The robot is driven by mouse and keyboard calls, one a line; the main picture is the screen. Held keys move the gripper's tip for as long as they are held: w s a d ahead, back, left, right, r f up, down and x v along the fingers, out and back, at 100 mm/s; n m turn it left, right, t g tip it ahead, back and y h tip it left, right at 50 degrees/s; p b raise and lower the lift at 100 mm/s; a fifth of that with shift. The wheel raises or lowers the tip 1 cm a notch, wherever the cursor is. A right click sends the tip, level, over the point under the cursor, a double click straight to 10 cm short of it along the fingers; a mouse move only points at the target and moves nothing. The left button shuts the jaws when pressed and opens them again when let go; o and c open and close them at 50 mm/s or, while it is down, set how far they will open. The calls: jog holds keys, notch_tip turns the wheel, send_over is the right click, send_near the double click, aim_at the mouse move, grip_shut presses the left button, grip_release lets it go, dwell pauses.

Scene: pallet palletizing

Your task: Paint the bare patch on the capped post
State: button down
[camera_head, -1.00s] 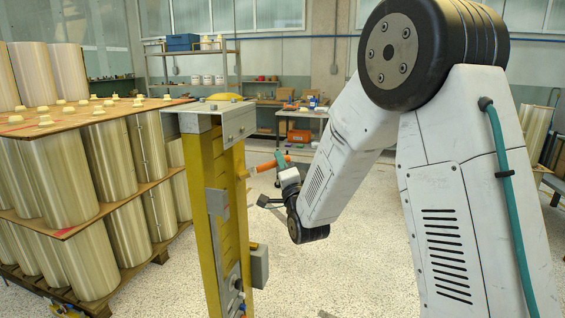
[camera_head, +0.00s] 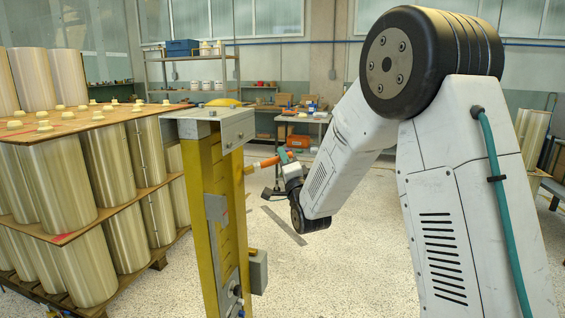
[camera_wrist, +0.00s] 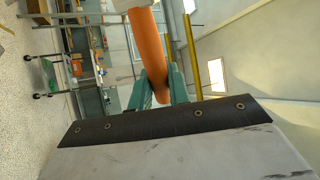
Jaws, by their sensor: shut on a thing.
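The capped post (camera_head: 202,200) stands yellow and upright left of centre in the head view, with a grey head block and a yellow cap (camera_head: 224,102). Grey boxes and plates are fixed to it. I cannot make out a bare patch on the faces I see. My gripper (camera_head: 279,158) is just right of the post. Its teal fingers (camera_wrist: 158,90) are shut on an orange-handled tool (camera_wrist: 148,45), which points left towards the post in the head view (camera_head: 267,161).
A pallet stack of large pale rolls (camera_head: 65,185) with wooden layer boards stands close on the left. A shelf rack (camera_head: 190,88) and a workbench (camera_head: 300,118) with an orange bin are at the back. The floor right of the post is mostly clear.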

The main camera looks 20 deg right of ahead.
jog(key=shift+a+r, duration=0.1)
jog(key=shift+r, duration=0.4)
jog(key=shift+s+a+r, duration=0.6)
jog(key=shift+s+a, duration=0.55)
jog(key=shift+s, duration=0.45)
jog(key=shift+w+d, duration=0.65)
jog(key=shift+w, duration=0.15)
jog(key=shift+w+d, duration=0.6)
jog(key=shift+w, duration=0.2)
jog(key=s+d, duration=0.3)
jog(key=d, duration=0.2)
jog(key=shift+s, duration=0.3)
